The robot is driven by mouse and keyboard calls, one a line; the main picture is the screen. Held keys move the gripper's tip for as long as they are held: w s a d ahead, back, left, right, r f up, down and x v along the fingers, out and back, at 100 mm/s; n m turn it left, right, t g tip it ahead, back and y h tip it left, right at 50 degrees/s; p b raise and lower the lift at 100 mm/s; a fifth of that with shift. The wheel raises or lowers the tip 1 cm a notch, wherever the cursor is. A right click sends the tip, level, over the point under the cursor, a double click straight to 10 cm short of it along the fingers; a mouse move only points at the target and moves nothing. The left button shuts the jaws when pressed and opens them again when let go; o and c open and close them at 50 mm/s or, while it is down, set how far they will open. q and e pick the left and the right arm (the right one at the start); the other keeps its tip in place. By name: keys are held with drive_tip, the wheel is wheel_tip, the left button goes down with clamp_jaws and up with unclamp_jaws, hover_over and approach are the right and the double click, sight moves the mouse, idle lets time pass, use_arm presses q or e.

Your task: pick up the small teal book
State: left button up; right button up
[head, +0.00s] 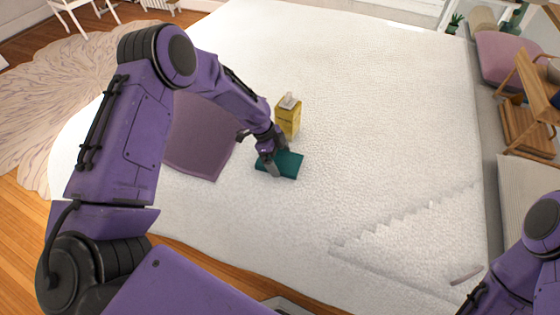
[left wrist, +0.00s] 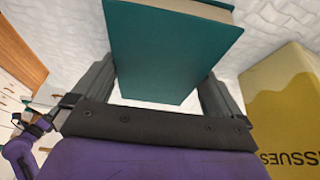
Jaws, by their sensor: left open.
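The small teal book (head: 290,164) lies on the white bed, partly covered by my left gripper (head: 271,164) in the head view. In the left wrist view the teal book (left wrist: 170,50) fills the space between the two dark fingers of my left gripper (left wrist: 157,88), with its pale page edge at the top. The fingers are open, one on each side of the book. I cannot tell whether either finger touches it. Only part of my right arm shows at the lower right of the head view, and its gripper is not seen.
A yellow tissue box (head: 288,117) stands just behind the book, and close to the right finger in the left wrist view (left wrist: 285,105). A mauve pillow (head: 200,138) lies left of the gripper. The bed (head: 390,110) is clear to the right.

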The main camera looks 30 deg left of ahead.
use_arm(q)
drive_tip(key=c, duration=0.8)
drive_tip(key=shift+r, duration=0.1)
